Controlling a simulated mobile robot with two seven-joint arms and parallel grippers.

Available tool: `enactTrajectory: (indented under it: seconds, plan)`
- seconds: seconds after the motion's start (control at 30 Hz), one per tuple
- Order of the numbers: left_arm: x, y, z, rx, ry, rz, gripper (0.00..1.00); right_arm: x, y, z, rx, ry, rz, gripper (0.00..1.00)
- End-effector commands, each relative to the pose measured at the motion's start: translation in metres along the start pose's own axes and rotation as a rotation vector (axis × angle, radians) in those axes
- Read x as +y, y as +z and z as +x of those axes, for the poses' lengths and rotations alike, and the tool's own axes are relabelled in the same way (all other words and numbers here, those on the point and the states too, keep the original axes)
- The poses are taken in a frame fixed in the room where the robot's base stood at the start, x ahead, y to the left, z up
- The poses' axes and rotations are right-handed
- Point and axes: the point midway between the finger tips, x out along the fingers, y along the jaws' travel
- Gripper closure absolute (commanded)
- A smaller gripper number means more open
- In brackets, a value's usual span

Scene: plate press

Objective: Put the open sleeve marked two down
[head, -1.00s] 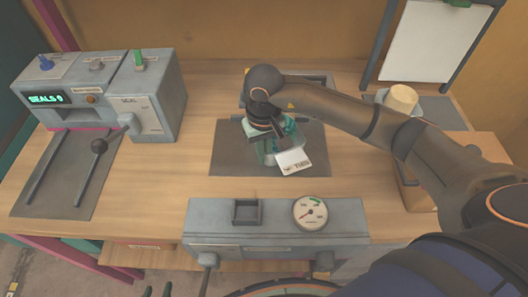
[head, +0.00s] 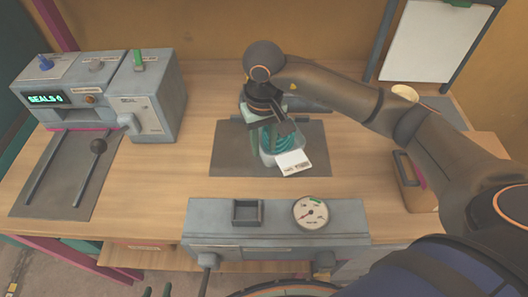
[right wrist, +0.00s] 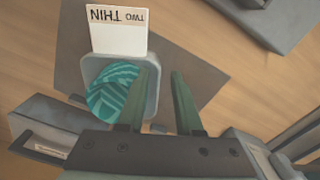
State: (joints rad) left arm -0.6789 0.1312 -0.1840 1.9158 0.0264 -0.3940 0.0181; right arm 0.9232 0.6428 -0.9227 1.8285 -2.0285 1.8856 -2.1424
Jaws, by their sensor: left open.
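The open sleeve is a pale, clear-walled container with teal patterned contents (head: 268,143) and a white card tab (head: 293,162). The tab reads "TWO THIN" in the right wrist view (right wrist: 118,28). The sleeve stands over the dark grey mat (head: 225,160) and appears to rest on it. My right gripper (head: 270,130) is above it, fingers pointing down. In the right wrist view the fingers (right wrist: 164,75) stand apart, one overlapping the sleeve's right wall, the other clear of it. My left gripper (head: 158,291) barely shows at the bottom edge, open and empty.
A seal machine (head: 150,105) with a "SEALS 0" display and lever stands at left. A grey gauge console (head: 275,215) lies in front. A wooden box (head: 415,185) and a whiteboard (head: 430,40) are at right. Bare wood lies left of the mat.

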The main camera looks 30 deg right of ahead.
Motion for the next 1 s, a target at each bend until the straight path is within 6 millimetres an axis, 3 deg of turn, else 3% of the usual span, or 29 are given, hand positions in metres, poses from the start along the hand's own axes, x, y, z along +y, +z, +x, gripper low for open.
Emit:
enactTrajectory:
  seconds: [0.2, 0.37, 0.57, 0.77, 1.0]
  plan:
    - [0.0, 0.004, 0.004, 0.0, 0.0, 0.0, 0.5, 0.0, -0.001, -0.049, 0.006, 0.001, 0.001, 0.66]
    - [0.0, 0.004, 0.004, -0.001, 0.0, 0.0, 0.5, 0.0, -0.001, -0.071, 0.003, 0.001, 0.001, 0.66]
    - [0.0, 0.005, 0.004, -0.001, 0.0, 0.0, 0.5, 0.0, 0.0, -0.079, 0.0, 0.001, 0.059, 0.85]
    - [-0.001, 0.006, 0.005, -0.001, 0.0, 0.0, 0.5, 0.0, -0.001, -0.08, -0.001, 0.001, 0.411, 0.88]
    - [-0.001, 0.008, 0.007, -0.002, 0.0, 0.0, 0.5, 0.0, -0.002, -0.081, -0.001, 0.001, 0.983, 0.88]
